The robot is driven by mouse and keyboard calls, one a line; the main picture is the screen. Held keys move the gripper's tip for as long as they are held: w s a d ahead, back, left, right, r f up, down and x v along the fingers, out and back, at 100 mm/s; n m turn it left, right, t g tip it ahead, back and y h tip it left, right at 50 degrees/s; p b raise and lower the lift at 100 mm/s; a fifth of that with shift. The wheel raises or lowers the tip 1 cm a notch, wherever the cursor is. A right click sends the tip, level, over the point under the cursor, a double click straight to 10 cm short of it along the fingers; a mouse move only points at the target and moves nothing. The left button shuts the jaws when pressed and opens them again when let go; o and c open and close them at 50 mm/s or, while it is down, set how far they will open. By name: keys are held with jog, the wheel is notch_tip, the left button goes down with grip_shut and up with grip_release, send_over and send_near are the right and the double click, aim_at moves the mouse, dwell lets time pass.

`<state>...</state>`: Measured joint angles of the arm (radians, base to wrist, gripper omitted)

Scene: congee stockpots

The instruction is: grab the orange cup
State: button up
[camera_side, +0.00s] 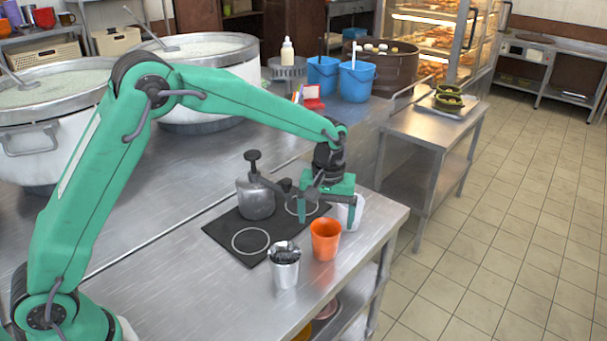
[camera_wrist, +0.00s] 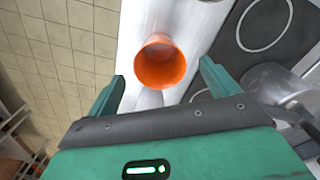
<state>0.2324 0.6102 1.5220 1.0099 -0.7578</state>
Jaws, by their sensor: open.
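The orange cup (camera_side: 325,240) stands upright on the steel counter, near its right edge and beside the dark mat. My green gripper (camera_side: 327,212) hangs above the counter with its fingers pointing down, behind the cup in the side view. In the wrist view the cup (camera_wrist: 160,62) shows its open mouth, ahead of and between the two spread fingers (camera_wrist: 160,88). The gripper is open, and the cup is apart from both fingers.
A metal cup with dark contents (camera_side: 284,268) stands left of the orange cup. A white cup (camera_side: 350,212) is partly hidden behind my gripper. A grey kettle-like pot (camera_side: 257,200) stands on the dark mat (camera_side: 232,256). Bare counter lies in front.

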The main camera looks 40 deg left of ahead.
aim_at(325, 239)
jog(key=shift+f, duration=0.15)
jog(key=shift+f, duration=1.2)
jog(key=shift+f, duration=0.1)
jog(key=shift+w+f, duration=0.1)
jog(key=shift+f, duration=2.4)
jog(key=c, duration=1.1)
jog(key=shift+o, duration=0.2)
jog(key=shift+r, duration=0.2)
